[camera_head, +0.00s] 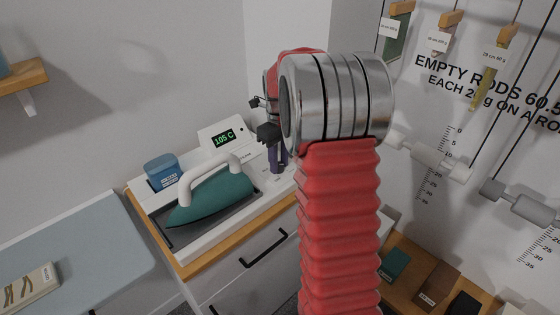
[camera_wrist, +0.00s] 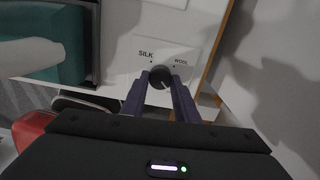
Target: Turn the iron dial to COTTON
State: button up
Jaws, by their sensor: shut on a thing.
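The iron dial is a small dark round knob (camera_wrist: 160,73) on a white panel in the wrist view. SILK and WOOL are printed beside it; I see no COTTON label, and I cannot read the pointer. My gripper (camera_wrist: 159,82) is shut on the dial, one purple finger on each side. In the head view my gripper (camera_head: 277,160) reaches down to the white station's right end, and the arm hides the dial. The teal iron (camera_head: 218,198) with a white handle rests on the station. A display (camera_head: 224,137) reads 105 C.
A blue container (camera_head: 161,171) stands behind the iron. The station (camera_head: 138,192) sits on a wood-topped drawer cabinet (camera_head: 262,250). An ironing board (camera_head: 75,250) is at left. Hanging rods (camera_head: 430,157) and a wooden shelf with coloured blocks (camera_head: 437,285) are at right.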

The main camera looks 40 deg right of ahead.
aim_at(279, 165)
jog(key=shift+w+r+m, duration=0.2)
jog(key=shift+m, duration=0.2)
jog(key=o, duration=1.1)
jog(key=shift+s+f, duration=0.15)
jog(key=shift+c, duration=0.2)
notch_tip(279, 165, up, 14)
jog(key=shift+f, duration=0.15)
dwell(0.3)
